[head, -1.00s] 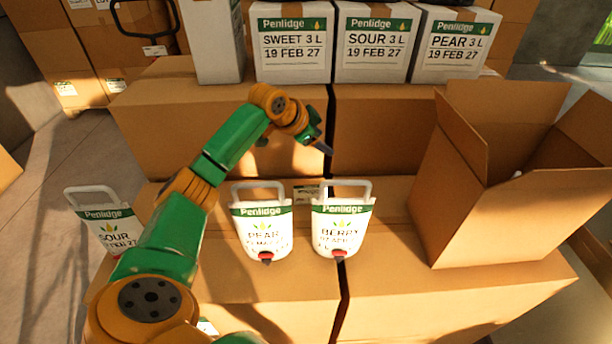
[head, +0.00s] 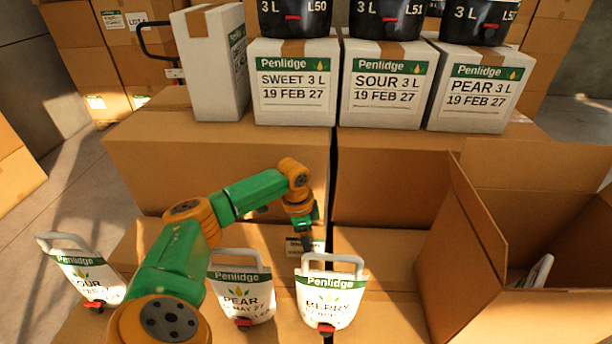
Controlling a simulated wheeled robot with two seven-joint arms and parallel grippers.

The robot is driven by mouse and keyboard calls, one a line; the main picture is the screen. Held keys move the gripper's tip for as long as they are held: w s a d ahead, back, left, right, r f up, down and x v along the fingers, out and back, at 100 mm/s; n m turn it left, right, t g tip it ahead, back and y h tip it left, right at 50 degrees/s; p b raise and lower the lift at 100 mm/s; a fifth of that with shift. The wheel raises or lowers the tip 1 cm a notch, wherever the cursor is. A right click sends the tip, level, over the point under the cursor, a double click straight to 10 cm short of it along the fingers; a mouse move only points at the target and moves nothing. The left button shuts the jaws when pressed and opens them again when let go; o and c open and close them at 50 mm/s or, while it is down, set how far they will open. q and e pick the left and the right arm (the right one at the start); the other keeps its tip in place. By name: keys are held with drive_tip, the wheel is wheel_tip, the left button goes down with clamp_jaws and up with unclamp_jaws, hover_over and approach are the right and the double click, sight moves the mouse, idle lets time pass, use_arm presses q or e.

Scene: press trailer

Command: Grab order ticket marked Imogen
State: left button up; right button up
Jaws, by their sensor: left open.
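A small white and green ticket (head: 294,246) lies on the cardboard box behind the berry pouch. It is partly hidden by my gripper, and its writing is too small to read, so I cannot tell whether it says Imogen. My left gripper (head: 307,236) points down right at the ticket's right part. It is open, with nothing seen between its fingers; I cannot tell whether it touches the ticket. My right gripper is not in view.
The pear pouch (head: 243,297) and berry pouch (head: 331,302) stand in front of the ticket; the sour pouch (head: 88,280) is at left. An open carton (head: 480,290) is at right. White Penlidge cartons (head: 295,95) with black containers (head: 295,18) stand behind.

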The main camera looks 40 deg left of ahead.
use_arm(q)
drive_tip(key=shift+s+r, duration=0.1)
drive_tip(key=shift+s, duration=0.1)
drive_tip(key=shift+w+f, duration=0.15)
drive_tip(key=shift+f, duration=0.1)
idle(0.3)
clamp_jaws()
